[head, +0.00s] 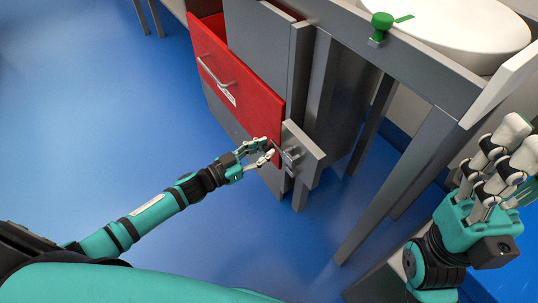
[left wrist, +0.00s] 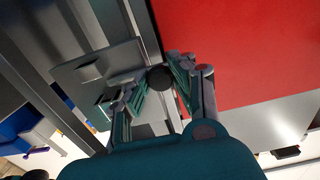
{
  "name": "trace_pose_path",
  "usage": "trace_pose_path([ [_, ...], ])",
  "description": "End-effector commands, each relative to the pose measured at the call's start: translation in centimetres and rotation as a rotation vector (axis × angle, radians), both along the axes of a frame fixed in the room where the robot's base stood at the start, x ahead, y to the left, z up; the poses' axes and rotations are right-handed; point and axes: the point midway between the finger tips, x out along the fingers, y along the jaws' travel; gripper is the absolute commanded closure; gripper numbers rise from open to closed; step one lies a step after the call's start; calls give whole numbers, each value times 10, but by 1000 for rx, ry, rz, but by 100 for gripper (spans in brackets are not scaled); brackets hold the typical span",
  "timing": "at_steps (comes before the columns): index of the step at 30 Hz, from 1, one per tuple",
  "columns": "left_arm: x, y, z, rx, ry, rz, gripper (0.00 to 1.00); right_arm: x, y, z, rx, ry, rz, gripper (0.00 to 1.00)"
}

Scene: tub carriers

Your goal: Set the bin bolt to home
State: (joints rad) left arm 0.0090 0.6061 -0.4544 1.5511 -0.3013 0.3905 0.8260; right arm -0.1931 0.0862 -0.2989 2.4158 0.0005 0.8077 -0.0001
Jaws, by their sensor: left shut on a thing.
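The bin has a red front (head: 235,85) with a metal bar handle and a small white label. The same red panel fills the upper right of the left wrist view (left wrist: 240,50). A grey plate (head: 308,152) at the bin's lower right corner carries the metal bolt (head: 290,157). My left gripper (head: 270,153) is at the bolt, at the red front's lower right corner. In the left wrist view, its fingers are closed around a dark round knob (left wrist: 160,78), which looks like the bolt's end. My right gripper (head: 523,140) is raised at the right, away from the bolt; its finger gap is unclear.
A grey bench frame (head: 420,75) holds a white tub (head: 455,30) and a green knob (head: 382,22) above and right of the bin. Grey legs (head: 400,180) stand right of the bolt. The blue floor (head: 90,120) at left is clear.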

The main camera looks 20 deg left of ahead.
Motion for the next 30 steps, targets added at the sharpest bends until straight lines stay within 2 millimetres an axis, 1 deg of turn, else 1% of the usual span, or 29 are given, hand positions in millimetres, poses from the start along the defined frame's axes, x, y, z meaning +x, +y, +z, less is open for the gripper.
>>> trace_pose_path([
  [1, 7, 8, 2, 4, 1, 3, 100, 0, 0, 1, 0, 6, 1, 62],
  [4, 12, 15, 1, 2, 0, 3, 100, -1, 0, 0, 1, 10, 1, 62],
  [13, 14, 19, 0, 4, 0, 9, 100, -1, 0, -1, 2, 8, 1, 62],
  [14, 14, 19, 1, 4, 0, 9, 73, -1, 0, -1, 2, 8, 1, 62],
  [19, 14, 18, 0, 2, 0, 7, 51, -1, 0, -1, 2, 8, 1, 62],
  [27, 12, 17, 0, 1, 0, 4, 51, -1, 0, -1, 3, 10, 1, 62],
  [30, 7, 21, 0, 2, 1, 3, 51, -1, 0, -1, 3, 10, 1, 62],
])
